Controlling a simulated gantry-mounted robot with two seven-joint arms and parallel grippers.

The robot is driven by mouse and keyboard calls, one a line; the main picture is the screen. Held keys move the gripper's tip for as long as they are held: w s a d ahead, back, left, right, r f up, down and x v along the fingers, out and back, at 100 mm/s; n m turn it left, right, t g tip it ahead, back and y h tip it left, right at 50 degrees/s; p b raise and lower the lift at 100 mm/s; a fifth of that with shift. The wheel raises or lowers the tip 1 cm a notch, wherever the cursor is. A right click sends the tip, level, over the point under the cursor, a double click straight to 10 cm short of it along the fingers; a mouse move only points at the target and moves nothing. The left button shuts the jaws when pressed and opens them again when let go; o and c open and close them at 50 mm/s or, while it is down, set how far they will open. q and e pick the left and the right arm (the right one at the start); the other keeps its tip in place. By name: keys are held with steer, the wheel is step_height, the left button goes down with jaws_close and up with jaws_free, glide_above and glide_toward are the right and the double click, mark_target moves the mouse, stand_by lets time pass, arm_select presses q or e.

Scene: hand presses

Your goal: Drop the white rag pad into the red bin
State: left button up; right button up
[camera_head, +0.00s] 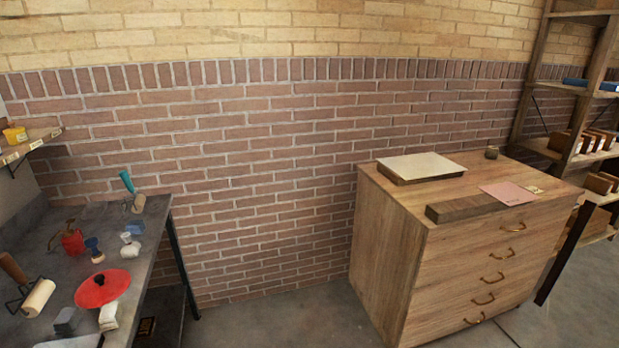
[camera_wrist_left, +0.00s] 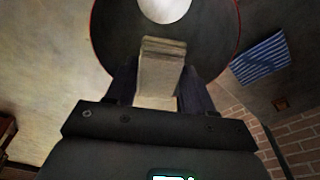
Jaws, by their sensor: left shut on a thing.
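In the left wrist view my left gripper (camera_wrist_left: 160,88) is shut on the white rag pad (camera_wrist_left: 162,62), a pale, folded, layered block between its two dark fingers. The pad's lower part shows between the fingers. Behind it is a dark round shape with a thin red rim and a bright white centre. In the head view I cannot make out my left gripper, and I cannot tell whether a small pale block (camera_head: 108,316) beside a red disc (camera_head: 102,288) is the pad. I see no clear red bin. My right gripper is not in view.
The grey bench (camera_head: 160,230) at left holds a red can (camera_head: 72,241), a pale roller (camera_head: 39,298), stamps and small blocks. A wooden drawer cabinet (camera_head: 385,250) stands right, with a shelf rack behind. Open floor (camera_head: 270,325) lies between bench and cabinet.

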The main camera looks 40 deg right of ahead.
arm_select(q)
steer(key=o, duration=1.1)
steer(key=r+p, duration=0.1)
steer(key=r, duration=0.2)
steer(key=a+r+p, duration=0.1)
steer(key=r, duration=0.2)
steer(key=r+p, duration=0.1)
steer(key=r, duration=0.2)
steer(key=shift+s+a+r, duration=0.15)
steer(key=shift+a+r+p, duration=0.15)
steer(key=shift+r+p, duration=0.25)
steer(key=shift+r, duration=0.3)
